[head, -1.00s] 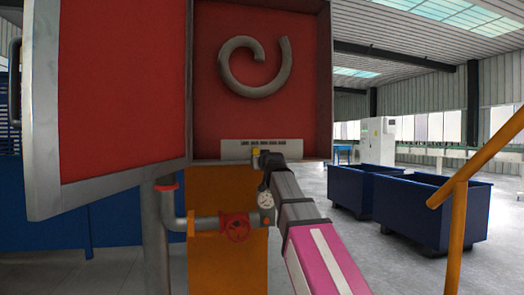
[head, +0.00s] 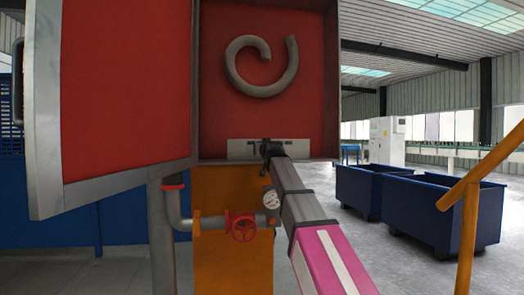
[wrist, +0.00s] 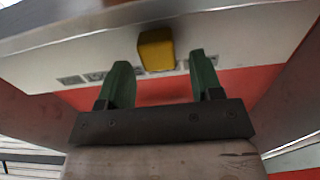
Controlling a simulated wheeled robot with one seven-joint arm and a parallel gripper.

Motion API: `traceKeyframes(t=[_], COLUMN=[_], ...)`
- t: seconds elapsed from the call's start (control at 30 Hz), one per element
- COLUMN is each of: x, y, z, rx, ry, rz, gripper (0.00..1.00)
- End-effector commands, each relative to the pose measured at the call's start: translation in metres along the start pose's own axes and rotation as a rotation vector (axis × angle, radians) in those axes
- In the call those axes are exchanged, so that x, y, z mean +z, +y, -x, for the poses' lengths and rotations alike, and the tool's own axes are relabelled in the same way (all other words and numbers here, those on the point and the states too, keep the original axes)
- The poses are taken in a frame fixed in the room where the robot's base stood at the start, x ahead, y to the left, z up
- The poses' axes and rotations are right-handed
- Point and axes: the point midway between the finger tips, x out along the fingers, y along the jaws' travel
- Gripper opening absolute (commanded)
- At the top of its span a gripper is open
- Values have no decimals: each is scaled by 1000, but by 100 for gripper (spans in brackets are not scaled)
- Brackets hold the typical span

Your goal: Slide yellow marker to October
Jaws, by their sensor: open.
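The yellow marker (wrist: 155,48) is a small block on a white strip (wrist: 240,45) in the wrist view. My gripper (wrist: 160,64) is open, its two green fingers apart. The marker shows in the gap between the fingertips, slightly beyond them; I cannot tell whether they touch it. In the head view, the white strip (head: 235,149) lies along the bottom of a red-backed cabinet, and my gripper (head: 268,147) is at its middle. There the gripper hides the marker. Small grey label patches (wrist: 97,76) line the strip, but their words, including October, cannot be read.
The cabinet's red door (head: 125,90) stands open at the left. A grey curled hook shape (head: 240,85) is on the red back panel. Below are an orange panel (head: 220,265), a pipe with a red valve wheel (head: 243,229) and a gauge (head: 271,200). Blue bins (head: 430,215) stand right.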

Motion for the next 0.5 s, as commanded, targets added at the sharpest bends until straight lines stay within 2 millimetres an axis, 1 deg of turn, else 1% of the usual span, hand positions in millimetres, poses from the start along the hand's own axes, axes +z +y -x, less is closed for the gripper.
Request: traceKeyframes(t=[0.03,0.1,0.4,0.43,0.47,0.5], x=[-1,0,0,0,0,0], y=[0,0,0,0,0,0], z=[-9,-13,-15,-15,-15,-15], rx=[0,0,0,0,0,0], ry=[0,0,0,0,0,0], rz=[0,0,0,0,0,0], gripper=[60,60,60,53,43,30])
